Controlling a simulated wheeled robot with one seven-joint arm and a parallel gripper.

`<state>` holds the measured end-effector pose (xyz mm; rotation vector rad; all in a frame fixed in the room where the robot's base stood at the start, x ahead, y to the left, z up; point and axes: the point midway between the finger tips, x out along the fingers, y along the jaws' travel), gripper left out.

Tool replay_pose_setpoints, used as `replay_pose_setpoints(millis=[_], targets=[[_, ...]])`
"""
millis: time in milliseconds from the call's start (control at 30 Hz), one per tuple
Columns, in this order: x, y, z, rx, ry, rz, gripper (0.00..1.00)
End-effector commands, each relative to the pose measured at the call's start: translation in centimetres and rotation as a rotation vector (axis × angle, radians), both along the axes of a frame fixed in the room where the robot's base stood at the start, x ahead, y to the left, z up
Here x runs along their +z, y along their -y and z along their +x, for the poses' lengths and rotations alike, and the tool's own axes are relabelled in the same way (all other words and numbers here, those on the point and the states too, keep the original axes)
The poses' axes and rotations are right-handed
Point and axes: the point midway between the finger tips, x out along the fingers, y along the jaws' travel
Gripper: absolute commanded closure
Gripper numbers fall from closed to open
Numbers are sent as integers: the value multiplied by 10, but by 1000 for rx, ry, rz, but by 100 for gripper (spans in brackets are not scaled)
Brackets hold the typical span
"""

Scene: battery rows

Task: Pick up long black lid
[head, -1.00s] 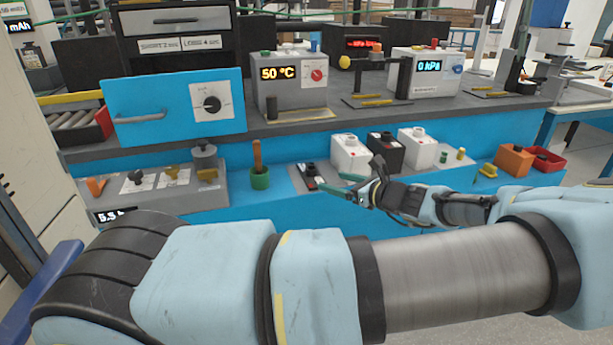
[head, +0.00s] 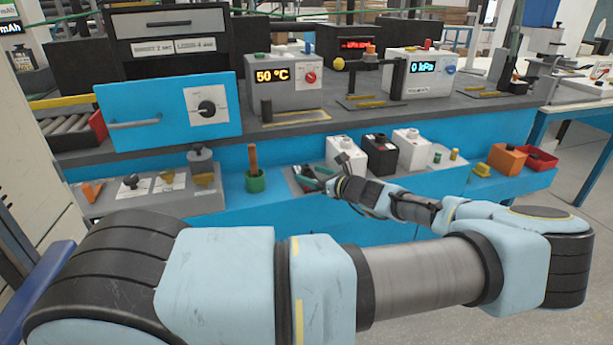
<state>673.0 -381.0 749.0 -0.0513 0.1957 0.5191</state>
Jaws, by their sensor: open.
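A long black lid (head: 301,171) lies on the grey tray (head: 290,177) on the blue lower shelf, left of the white and black boxes.
A white box (head: 340,150), a black box (head: 380,156) and another white box (head: 411,150) stand just behind my gripper. A green cup (head: 255,182) with a brown handle stands to the left. An orange block (head: 507,160) and red bin (head: 539,159) are at right.

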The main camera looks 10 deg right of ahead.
Motion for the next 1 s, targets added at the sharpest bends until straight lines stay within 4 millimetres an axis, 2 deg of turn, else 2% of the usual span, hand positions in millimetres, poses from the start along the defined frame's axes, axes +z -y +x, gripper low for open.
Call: replay_pose_setpoints(millis=[267,900,967,1000], targets=[[-1,-1,2,0,0,-1,21],[-1,-1,2,0,0,-1,93],[-1,-1,2,0,0,-1,100],[-1,-1,2,0,0,-1,100]])
